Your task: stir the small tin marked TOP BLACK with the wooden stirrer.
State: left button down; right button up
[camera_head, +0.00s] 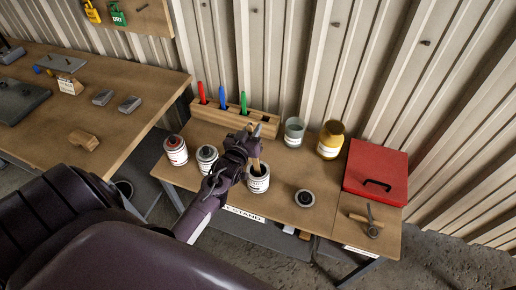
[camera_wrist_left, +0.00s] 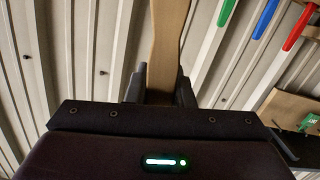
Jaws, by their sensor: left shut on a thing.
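My left gripper (camera_head: 249,139) is shut on the wooden stirrer (camera_head: 255,164), and the stirrer (camera_wrist_left: 168,45) rises from between the fingers in the left wrist view. In the head view its lower end reaches the dark opening of a small white-labelled tin (camera_head: 258,184) at the bench's front middle. The end seems to be inside, but its depth is hidden. The tin stands upright and open with dark contents; its lettering is too small to read. My right gripper is not in view.
Two similar tins, one red-topped (camera_head: 176,151) and one dark-topped (camera_head: 206,158), stand left. A wooden rack (camera_head: 230,116) with coloured handles is behind. A dark round lid (camera_head: 304,198), glass jar (camera_head: 294,132), yellow can (camera_head: 330,140), red case (camera_head: 376,172) and hammer (camera_head: 368,221) are right.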

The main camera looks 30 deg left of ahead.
pick_arm(q)
notch_tip(320, 180, up, 6)
jog(key=a+p, duration=0.1)
jog(key=p, duration=0.4)
jog(key=shift+w+a, duration=0.15)
jog(key=shift+w, duration=0.05)
dwell(0.3)
jog(key=shift+r, duration=0.15)
dwell(0.3)
notch_tip(320, 180, up, 5)
jog(key=shift+f, duration=0.1)
dwell(0.4)
dwell(0.3)
